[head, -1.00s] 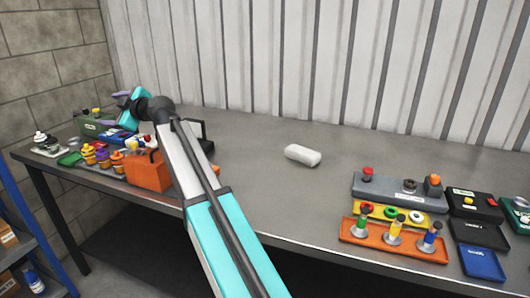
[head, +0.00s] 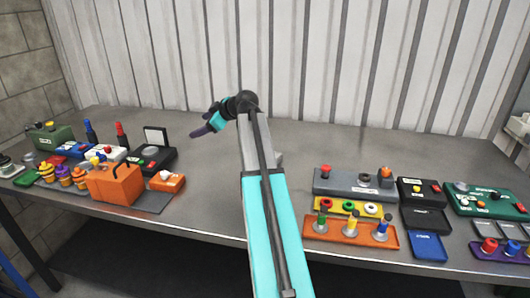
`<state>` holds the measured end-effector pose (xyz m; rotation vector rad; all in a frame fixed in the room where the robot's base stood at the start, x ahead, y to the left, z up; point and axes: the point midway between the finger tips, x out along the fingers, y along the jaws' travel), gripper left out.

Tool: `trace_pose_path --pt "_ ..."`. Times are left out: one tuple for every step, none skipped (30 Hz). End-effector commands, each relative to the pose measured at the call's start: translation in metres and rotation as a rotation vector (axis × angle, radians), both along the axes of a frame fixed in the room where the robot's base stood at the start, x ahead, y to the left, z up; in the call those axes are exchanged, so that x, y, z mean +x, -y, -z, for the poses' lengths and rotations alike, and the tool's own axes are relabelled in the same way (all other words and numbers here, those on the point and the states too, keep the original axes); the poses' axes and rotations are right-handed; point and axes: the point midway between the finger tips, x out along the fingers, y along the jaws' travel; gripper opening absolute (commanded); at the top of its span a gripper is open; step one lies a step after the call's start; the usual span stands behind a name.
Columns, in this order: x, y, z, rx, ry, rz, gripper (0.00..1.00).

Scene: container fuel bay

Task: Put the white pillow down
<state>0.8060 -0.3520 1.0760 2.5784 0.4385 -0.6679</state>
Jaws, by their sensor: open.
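My gripper (head: 205,122), teal with dark purple fingers, is at the end of my arm above the back middle of the bench. It points left, its fingers are apart and nothing shows between them. The white pillow is largely or wholly hidden behind my arm. A small pale patch at the right side of my arm may be its end, but I cannot tell for certain.
The grey bench (head: 400,150) stands against a corrugated wall. An orange toolbox (head: 115,187) and several small devices crowd its left. An orange tray (head: 350,235), a grey panel (head: 345,183) and a green panel (head: 485,198) are at right. The back middle is clear.

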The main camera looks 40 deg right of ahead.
Motion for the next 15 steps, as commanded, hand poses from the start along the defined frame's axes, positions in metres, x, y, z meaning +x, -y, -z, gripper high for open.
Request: trace_pose_path --pt "-0.016 0.022 0.001 0.014 -0.023 0.025 0.70" --pt "-0.024 0.033 0.003 0.023 -0.035 0.037 0.70" --pt "-0.036 0.046 0.006 0.035 -0.054 0.053 0.70" --pt "-0.044 0.057 0.008 0.045 -0.066 0.066 0.70" --pt "-0.054 0.066 0.010 0.054 -0.079 0.077 0.70" --pt "-0.066 0.079 0.012 0.066 -0.096 0.094 0.70" --pt "-0.075 0.089 0.014 0.076 -0.108 0.106 0.70" --pt "-0.084 0.098 0.016 0.086 -0.120 0.118 0.70" --pt "-0.098 0.110 0.018 0.100 -0.136 0.135 0.70" --pt "-0.108 0.119 0.020 0.110 -0.148 0.147 0.70" --pt "-0.117 0.127 0.022 0.121 -0.160 0.159 0.70" --pt "-0.131 0.139 0.024 0.136 -0.176 0.176 0.70" --pt "-0.141 0.146 0.026 0.148 -0.187 0.188 0.70" --pt "-0.152 0.154 0.027 0.160 -0.200 0.200 0.70" --pt "-0.165 0.164 0.029 0.174 -0.213 0.215 0.70"
